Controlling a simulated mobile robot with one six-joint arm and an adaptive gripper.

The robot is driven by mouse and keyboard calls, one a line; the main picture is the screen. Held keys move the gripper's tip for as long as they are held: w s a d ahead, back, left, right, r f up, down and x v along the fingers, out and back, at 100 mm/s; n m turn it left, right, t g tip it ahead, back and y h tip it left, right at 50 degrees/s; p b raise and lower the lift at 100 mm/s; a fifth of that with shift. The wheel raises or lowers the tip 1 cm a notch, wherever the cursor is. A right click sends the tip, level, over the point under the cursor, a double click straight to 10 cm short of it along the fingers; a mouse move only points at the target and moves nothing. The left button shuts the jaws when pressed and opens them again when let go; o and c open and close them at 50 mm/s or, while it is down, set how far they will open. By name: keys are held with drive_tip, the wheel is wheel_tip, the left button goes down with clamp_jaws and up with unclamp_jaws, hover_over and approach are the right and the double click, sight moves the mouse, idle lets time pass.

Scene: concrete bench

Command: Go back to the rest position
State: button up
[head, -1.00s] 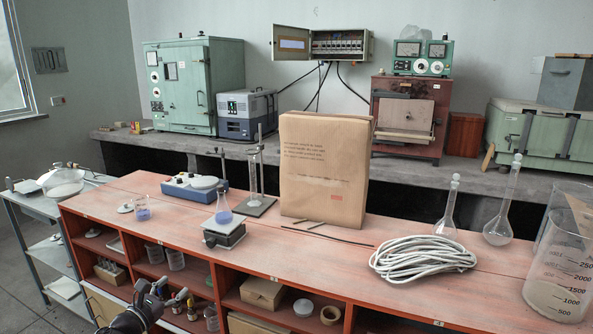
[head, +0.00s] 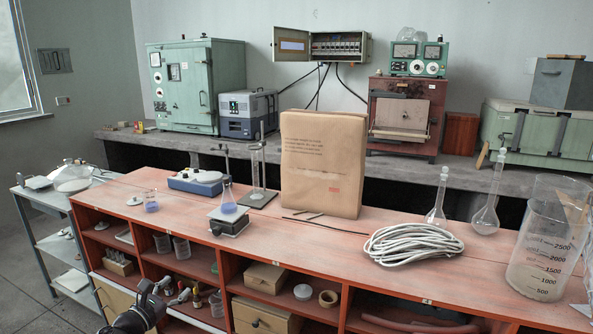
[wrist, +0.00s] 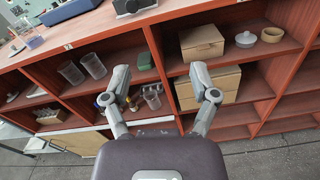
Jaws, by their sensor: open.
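My gripper (wrist: 159,90) is open and empty in the wrist view, its two fingers spread apart in front of the bench's open shelves. In the head view, part of my arm (head: 140,312) shows at the bottom left, in front of the bench (head: 395,285). The gripper touches nothing that I can see.
The bench top carries a blue device (head: 196,181), a flask (head: 228,203) on a small stand, a cardboard package (head: 322,165), coiled cable (head: 412,245) and a large beaker (head: 540,265). The shelves hold wooden boxes (wrist: 201,42) and beakers (wrist: 93,66). A side table (head: 40,205) stands left.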

drive_tip(key=w+d+f+m+g, duration=0.1)
drive_tip(key=d+f+m+g, duration=0.25)
drive_tip(key=d, duration=0.65)
drive_tip(key=w+d+f+m+g+h, duration=0.1)
drive_tip(key=w+d+f+m+g, duration=0.25)
drive_tip(key=d, duration=0.55)
drive_tip(key=d+f+m+g, duration=0.3)
drive_tip(key=d+f+m, duration=0.25)
drive_tip(key=d, duration=0.45)
drive_tip(key=s+d+f+m+g+y, duration=0.3)
drive_tip(key=s+d+m+y, duration=0.15)
drive_tip(key=d+m, duration=0.4)
drive_tip(key=s+d+f+m+g+y, duration=0.35)
drive_tip(key=s+d+m, duration=0.25)
drive_tip(key=d+m, duration=0.3)
wheel_tip(320, 180, up, 20)
drive_tip(key=n+p, duration=0.1)
drive_tip(key=p, duration=1.8)
drive_tip(key=shift+d+p, duration=0.35)
drive_tip(key=shift+d, duration=0.05)
drive_tip(key=shift+a, duration=0.1)
